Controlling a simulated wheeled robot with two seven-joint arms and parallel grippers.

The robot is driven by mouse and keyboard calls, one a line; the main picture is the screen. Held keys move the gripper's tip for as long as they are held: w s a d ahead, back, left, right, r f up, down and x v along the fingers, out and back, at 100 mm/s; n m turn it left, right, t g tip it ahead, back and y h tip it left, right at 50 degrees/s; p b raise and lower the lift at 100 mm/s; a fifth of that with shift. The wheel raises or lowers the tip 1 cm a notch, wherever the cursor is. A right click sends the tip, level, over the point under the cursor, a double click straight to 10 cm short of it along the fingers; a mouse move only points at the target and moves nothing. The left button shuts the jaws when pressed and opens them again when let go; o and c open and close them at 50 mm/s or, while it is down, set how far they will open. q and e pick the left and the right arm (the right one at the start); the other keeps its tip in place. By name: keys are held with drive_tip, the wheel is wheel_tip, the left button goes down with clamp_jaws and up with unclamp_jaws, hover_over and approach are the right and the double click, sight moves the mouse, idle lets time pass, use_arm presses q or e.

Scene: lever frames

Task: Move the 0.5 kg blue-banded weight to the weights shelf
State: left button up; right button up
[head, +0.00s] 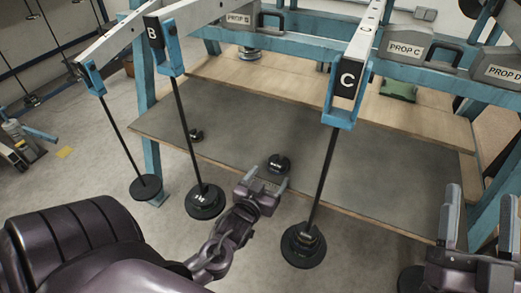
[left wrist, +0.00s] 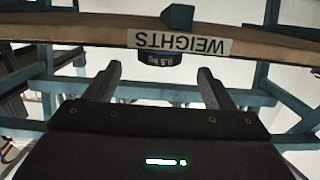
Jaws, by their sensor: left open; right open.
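The blue-banded 0.5 kg weight (left wrist: 160,57) shows upside down in the left wrist view, its blue rim and label facing me. It rests on the board behind the WEIGHTS label (left wrist: 180,40). In the head view, a dark weight (head: 278,163) stands on the grey-topped shelf (head: 240,125) near its front edge, just beyond my left gripper (head: 266,180). That gripper is open and empty, its fingers short of the weight and spread to either side of it. My right gripper (head: 479,212) is open and empty at the far right.
Rods with black discs hang from the levers: a left disc (head: 146,188), one under B (head: 205,201) and one under C (head: 303,246). A smaller weight (head: 195,135) stands left on the shelf. The shelf's middle is clear.

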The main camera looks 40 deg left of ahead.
use_arm(q)
drive_tip(key=shift+p+v, duration=0.45)
drive_tip(key=shift+v, duration=2)
use_arm(e)
wheel_tip(320, 180, down, 9)
drive_tip(key=w+a+g+h, duration=0.1)
drive_tip(key=g, duration=0.3)
drive_tip(key=shift+w+a+g+h, duration=0.15)
drive_tip(key=shift+w+g+h, duration=0.15)
drive_tip(key=shift+w+h, duration=0.1)
